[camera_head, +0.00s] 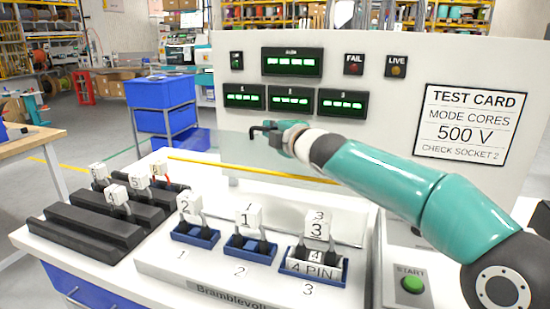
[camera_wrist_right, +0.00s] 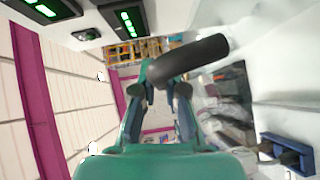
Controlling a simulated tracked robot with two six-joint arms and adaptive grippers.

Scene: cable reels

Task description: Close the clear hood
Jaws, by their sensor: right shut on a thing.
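The clear hood (camera_head: 215,146) is a see-through panel, raised above the white tester in the head view. A yellow strip (camera_head: 250,172) shows along or through it; I cannot tell which. My right gripper (camera_head: 262,132) is at the hood's upper part, reaching in from the right. In the right wrist view, its fingers (camera_wrist_right: 160,92) are shut at a dark round bar (camera_wrist_right: 190,60), which looks like the hood's handle. Below the hood, plugs labelled 2 (camera_head: 189,203), 1 (camera_head: 248,215) and 3 (camera_head: 317,229) stand in blue sockets. My left gripper is out of view.
Black grooved racks (camera_head: 95,232) with several numbered plugs stand at the left. The upright panel (camera_head: 390,60) carries green displays and a test card (camera_head: 470,125). A green START button (camera_head: 412,284) sits at the front right, below my right arm.

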